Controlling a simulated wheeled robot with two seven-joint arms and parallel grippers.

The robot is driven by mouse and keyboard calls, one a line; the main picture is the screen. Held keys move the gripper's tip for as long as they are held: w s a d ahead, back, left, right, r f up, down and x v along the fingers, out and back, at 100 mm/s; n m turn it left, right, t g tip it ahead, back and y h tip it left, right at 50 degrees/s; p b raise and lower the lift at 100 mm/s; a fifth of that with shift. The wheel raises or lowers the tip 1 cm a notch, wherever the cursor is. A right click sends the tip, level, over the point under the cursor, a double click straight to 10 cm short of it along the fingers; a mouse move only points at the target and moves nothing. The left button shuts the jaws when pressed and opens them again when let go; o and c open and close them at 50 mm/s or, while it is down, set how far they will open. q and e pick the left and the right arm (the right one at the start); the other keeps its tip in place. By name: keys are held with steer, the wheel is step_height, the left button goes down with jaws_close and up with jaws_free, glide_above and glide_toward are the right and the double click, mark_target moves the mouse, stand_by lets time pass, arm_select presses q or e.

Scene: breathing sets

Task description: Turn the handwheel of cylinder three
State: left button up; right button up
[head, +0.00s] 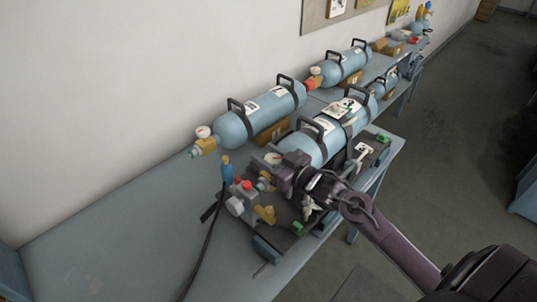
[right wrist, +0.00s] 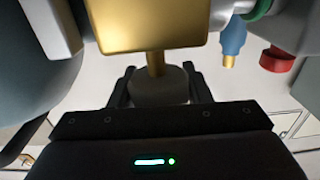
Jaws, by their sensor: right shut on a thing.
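A light blue cylinder (head: 333,137) with black handles lies in a dark cradle on the bench, its valve end toward the lower left. My right gripper (head: 284,172) is at that valve end and covers most of the valve. In the right wrist view, a pale round handwheel (right wrist: 157,83) on a brass stem sits between my right gripper's two dark fingers (right wrist: 158,92). The gripper is shut on it. A brass valve block (right wrist: 148,22) is just above the wheel. The cylinder's number is not readable. My left gripper is not in view.
Two more blue cylinders (head: 262,112) (head: 345,64) lie along the wall. A fitting block with red knobs (head: 243,188) and a blue-handled tool (head: 227,168) with a black cable are left of my gripper. The bench's front left (head: 110,245) is clear.

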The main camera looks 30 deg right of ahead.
steer(key=shift+s+a+n+g+y+b, duration=0.15)
steer(key=shift+n+g+y+b, duration=0.25)
steer(key=shift+n+g+y, duration=0.65)
steer(key=shift+a+n+g+y+b, duration=0.1)
steer(key=shift+n+g+y+b, duration=0.5)
steer(key=shift+y, duration=0.85)
steer(key=shift+n, duration=0.25)
steer(key=o, duration=1)
steer(key=shift+s+f, duration=0.1)
steer(key=shift+s+d, duration=0.25)
steer(key=b+v, duration=0.1)
steer(key=v, duration=0.6)
steer(key=shift+b, duration=0.35)
